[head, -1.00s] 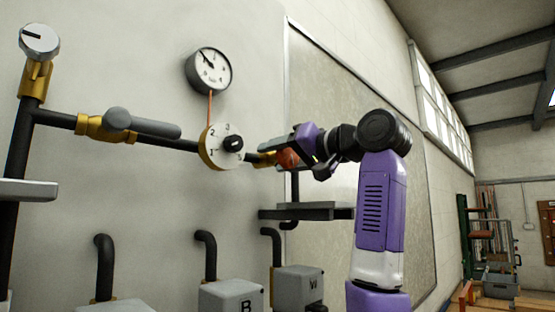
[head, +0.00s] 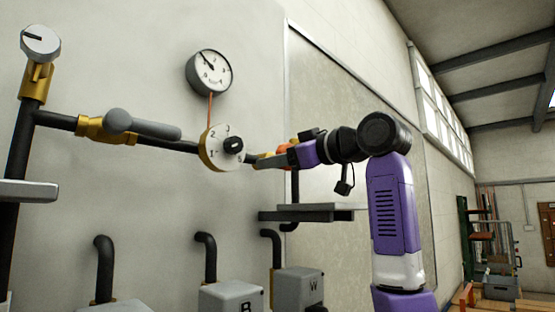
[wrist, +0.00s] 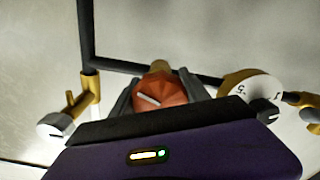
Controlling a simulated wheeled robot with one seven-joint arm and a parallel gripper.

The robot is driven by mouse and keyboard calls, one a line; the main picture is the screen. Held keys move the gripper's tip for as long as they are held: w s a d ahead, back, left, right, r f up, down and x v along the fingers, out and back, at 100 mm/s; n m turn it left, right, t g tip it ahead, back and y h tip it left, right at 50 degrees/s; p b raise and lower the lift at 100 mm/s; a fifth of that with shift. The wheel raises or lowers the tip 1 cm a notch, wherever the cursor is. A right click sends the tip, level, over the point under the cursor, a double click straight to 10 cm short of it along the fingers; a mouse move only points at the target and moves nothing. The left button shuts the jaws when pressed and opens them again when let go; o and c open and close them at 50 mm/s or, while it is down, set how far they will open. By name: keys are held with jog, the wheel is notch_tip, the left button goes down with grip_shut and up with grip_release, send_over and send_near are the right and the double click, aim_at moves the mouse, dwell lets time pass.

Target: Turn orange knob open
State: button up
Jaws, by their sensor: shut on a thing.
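The orange knob (head: 284,149) sits on the brass fitting at the right end of the black wall pipe, mostly hidden by my gripper (head: 281,157) in the head view. In the wrist view the orange knob (wrist: 172,92) is faceted, with a pale pointer line slanting down to the right. My gripper (wrist: 160,96) has one dark finger on each side of it and is shut on it.
A white numbered dial (head: 222,147) is on the pipe just left of my gripper. A round gauge (head: 209,72) is above it. A grey-handled brass valve (head: 150,128) is farther left. A grey shelf (head: 305,213) juts out below my gripper.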

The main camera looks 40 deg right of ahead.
jog(key=n, duration=0.5)
jog(key=shift+f+n, duration=0.15)
jog(key=shift+n, duration=0.15)
jog(key=n+p, duration=0.1)
jog(key=n, duration=0.9)
jog(key=shift+n+p, duration=0.4)
jog(key=n+p, duration=0.1)
jog(key=n, duration=0.4)
jog(key=shift+n, duration=0.3)
jog(key=o, duration=1.4)
